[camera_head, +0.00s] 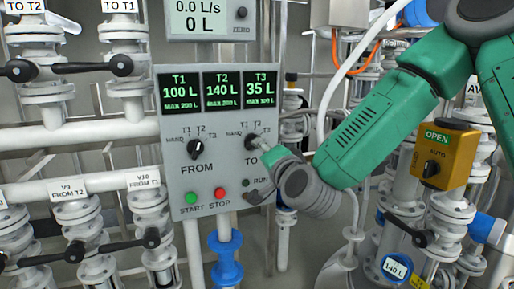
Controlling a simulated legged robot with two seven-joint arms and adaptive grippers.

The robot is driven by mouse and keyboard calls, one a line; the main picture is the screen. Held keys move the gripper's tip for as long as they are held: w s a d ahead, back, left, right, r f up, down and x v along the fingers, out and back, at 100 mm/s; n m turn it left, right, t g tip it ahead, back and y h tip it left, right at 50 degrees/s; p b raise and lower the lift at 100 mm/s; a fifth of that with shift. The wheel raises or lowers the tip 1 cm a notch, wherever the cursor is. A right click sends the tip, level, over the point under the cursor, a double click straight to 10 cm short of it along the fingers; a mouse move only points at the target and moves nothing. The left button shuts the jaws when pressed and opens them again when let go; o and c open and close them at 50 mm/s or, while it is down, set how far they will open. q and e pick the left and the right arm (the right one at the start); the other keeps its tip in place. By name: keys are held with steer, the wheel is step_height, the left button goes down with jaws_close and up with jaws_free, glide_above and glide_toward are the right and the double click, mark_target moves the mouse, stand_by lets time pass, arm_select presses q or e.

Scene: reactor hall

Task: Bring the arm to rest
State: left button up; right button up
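My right arm (375,115), green with dark grey joints, comes in from the upper right and reaches down to the control panel. My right gripper (262,147) is at the panel's TO selector (251,138), at its lower right. The fingers are small and partly hidden by the wrist, so I cannot tell whether they are open or touch the selector. The grey control panel (178,180) shows T1 100 L, T2 140 L and T3 35 L. My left gripper is out of view.
The FROM selector (195,149), green START button (191,199) and red STOP button (220,193) are left of the gripper. A meter (208,22) above reads 0.0 L/s. Black-handled valves (75,251) and white pipes fill the left. A yellow box (444,155) marked OPEN stands right, near my arm.

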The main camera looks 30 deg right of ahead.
steer(key=shift+v, duration=1.1)
steer(key=shift+f, duration=0.1)
steer(key=s+a+f+n+g+y, duration=0.1)
steer(key=s+a+f+n+g, duration=0.15)
steer(key=f, duration=0.65)
steer(key=s+a+f+n+g+y, duration=0.2)
steer(key=s+f+n, duration=0.1)
steer(key=f, duration=0.6)
steer(key=s+a+f+n+g+y, duration=0.1)
steer(key=s+a+f+n+g, duration=0.15)
steer(key=f, duration=0.65)
steer(key=s+f+n+g, duration=0.3)
steer(key=s+f+g, duration=0.2)
steer(key=s+f, duration=0.3)
steer(key=s+f+n+g, duration=0.4)
steer(key=s+f, duration=0.5)
steer(key=s, duration=0.7)
steer(key=shift+s+a+g, duration=0.25)
steer(key=shift+a+g, duration=0.15)
steer(key=shift+w, duration=0.15)
